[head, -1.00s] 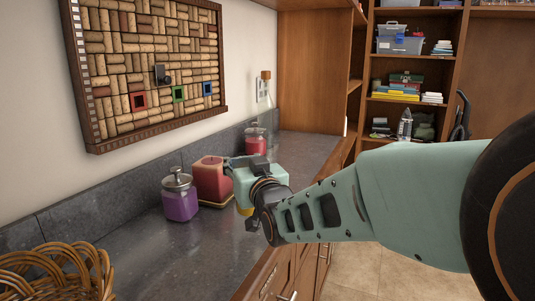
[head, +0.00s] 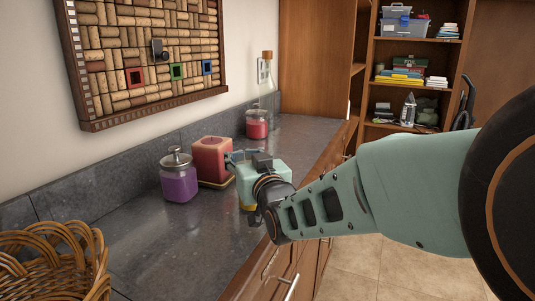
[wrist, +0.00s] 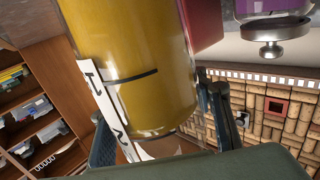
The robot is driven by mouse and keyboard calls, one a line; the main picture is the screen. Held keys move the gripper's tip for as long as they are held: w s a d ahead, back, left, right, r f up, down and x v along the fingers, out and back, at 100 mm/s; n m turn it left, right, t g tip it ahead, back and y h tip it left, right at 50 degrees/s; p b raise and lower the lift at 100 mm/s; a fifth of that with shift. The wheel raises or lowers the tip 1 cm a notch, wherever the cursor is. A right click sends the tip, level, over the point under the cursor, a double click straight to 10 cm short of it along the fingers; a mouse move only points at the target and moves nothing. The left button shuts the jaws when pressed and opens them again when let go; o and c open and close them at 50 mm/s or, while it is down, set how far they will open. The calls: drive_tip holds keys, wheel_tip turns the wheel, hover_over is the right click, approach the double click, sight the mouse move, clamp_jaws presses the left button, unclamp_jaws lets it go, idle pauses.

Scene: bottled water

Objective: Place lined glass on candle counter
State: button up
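The lined glass is a yellow cylinder with thin dark lines (wrist: 140,60), large in the wrist view. My gripper (wrist: 160,128) has a finger on each side of it and appears shut on it. In the head view my gripper (head: 240,165) is over the counter's front part, right of the red candle (head: 211,158); only a sliver of yellow glass (head: 247,207) shows under it. The candle stands on a small yellowish base on the dark grey counter (head: 165,245). I cannot tell whether the glass touches the counter.
A purple lidded jar (head: 179,180) stands left of the candle. A red jar (head: 257,124) and a clear bottle (head: 267,85) are farther back. A wicker basket (head: 55,262) is at the near left. The counter between basket and gripper is clear.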

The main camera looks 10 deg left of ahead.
drive_tip(key=o, duration=0.8)
drive_tip(key=shift+r, duration=0.15)
drive_tip(key=shift+s, duration=0.1)
